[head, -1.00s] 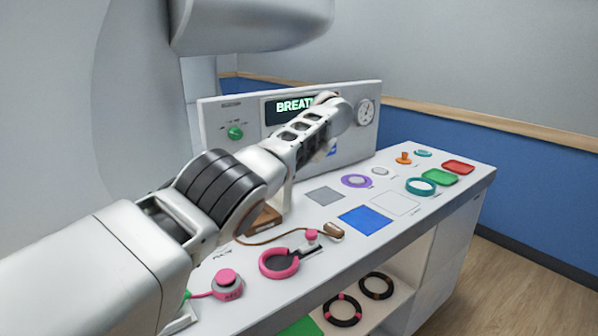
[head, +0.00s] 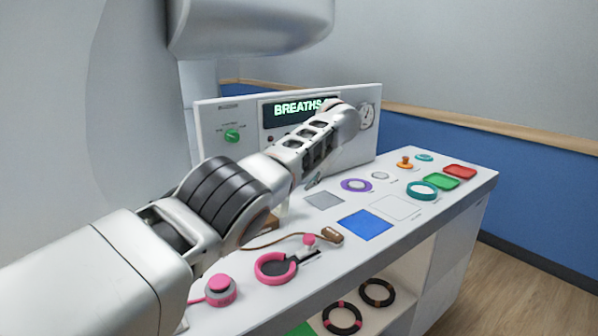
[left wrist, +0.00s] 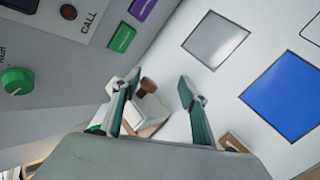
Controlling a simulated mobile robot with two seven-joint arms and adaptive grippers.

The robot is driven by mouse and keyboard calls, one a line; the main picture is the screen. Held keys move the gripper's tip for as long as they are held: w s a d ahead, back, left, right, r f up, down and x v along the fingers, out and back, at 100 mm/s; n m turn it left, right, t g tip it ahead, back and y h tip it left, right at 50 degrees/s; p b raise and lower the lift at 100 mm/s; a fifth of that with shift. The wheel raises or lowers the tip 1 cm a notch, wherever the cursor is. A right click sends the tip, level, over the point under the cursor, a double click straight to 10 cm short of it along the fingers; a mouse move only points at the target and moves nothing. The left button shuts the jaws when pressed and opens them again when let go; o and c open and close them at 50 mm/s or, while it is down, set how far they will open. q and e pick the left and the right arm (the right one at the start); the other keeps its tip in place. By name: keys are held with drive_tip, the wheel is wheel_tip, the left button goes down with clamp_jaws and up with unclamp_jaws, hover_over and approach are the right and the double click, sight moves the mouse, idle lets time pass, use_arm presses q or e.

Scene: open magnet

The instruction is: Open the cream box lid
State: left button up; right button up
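I cannot tell whether a finger touches the box. In the head view my left arm hides most of the box; only a bit of brown (head: 281,211) shows below the arm. There a fingertip of my left gripper (head: 313,181) just shows under the wrist. My right gripper is not in view.
An upright panel with a BREATHS display (head: 298,109) stands close behind the gripper. On the counter are a grey square (head: 324,200), a blue square (head: 365,223), a purple ring (head: 356,185), a pink open ring (head: 275,268) and a brown corded piece (head: 330,237).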

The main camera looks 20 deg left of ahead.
use_arm(q)
drive_tip(key=shift+s+a+f, duration=0.1)
drive_tip(key=shift+a+f, duration=0.3)
drive_tip(key=shift+d+r, duration=0.1)
drive_tip(key=shift+r, duration=0.3)
drive_tip(key=v, duration=1.1)
drive_tip(key=shift+s+d+r, duration=0.15)
drive_tip(key=shift+d, duration=0.05)
